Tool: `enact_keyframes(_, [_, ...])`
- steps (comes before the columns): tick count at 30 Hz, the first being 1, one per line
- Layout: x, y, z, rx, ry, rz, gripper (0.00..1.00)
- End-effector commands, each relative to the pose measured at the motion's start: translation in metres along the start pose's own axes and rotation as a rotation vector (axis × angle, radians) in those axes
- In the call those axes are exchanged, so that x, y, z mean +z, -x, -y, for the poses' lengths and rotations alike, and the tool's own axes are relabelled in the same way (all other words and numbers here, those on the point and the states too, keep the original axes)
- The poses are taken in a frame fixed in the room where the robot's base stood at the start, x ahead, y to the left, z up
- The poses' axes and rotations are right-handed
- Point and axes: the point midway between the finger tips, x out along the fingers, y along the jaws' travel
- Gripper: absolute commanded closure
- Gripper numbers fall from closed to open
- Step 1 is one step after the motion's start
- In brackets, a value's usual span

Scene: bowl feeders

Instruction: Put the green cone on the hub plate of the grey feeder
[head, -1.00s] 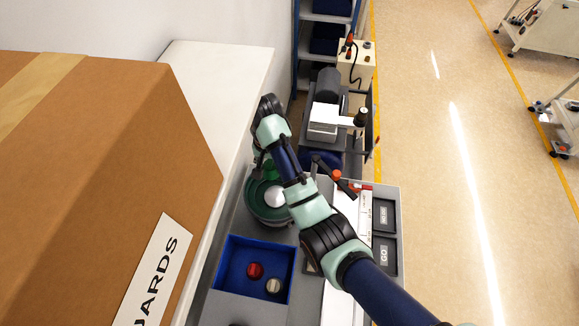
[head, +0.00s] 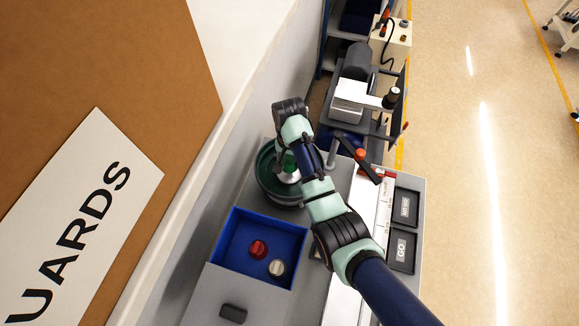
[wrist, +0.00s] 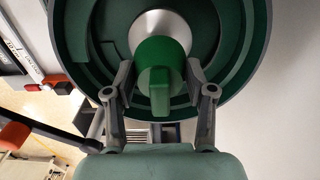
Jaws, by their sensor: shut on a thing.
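The green cone (wrist: 160,72) is between the two fingers of my gripper (wrist: 160,84), which is shut on it. In the head view the green cone (head: 289,161) is partly hidden by my arm. The feeder (head: 263,180) is a round bowl with a green inside; its bowl (wrist: 235,45) fills the top of the wrist view. The pale metallic hub plate (wrist: 152,23) is in the bowl's middle, partly hidden behind the cone. My gripper is at the bowl, with the cone overlapping the hub plate in view. I cannot tell whether they touch.
A blue tray (head: 230,257) in front of the feeder holds a red piece (head: 258,249) and a pale piece (head: 277,268). Dark trays (head: 402,250) lie to the right. A lever with an orange knob (head: 360,154) stands right of my gripper.

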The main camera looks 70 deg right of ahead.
Motion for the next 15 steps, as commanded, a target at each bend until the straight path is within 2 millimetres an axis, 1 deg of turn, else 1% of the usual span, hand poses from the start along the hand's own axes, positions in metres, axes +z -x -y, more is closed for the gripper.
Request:
enact_keyframes(2, [0.000,-0.002,0.000,0.001,0.000,0.001,0.80])
enact_keyframes(6, [0.001,-0.028,-0.001,0.003,0.000,0.004,0.80])
enact_keyframes(9, [0.001,-0.041,-0.001,0.002,0.000,0.002,0.80])
enact_keyframes(15, [0.001,-0.043,0.000,0.001,0.000,0.001,0.80])
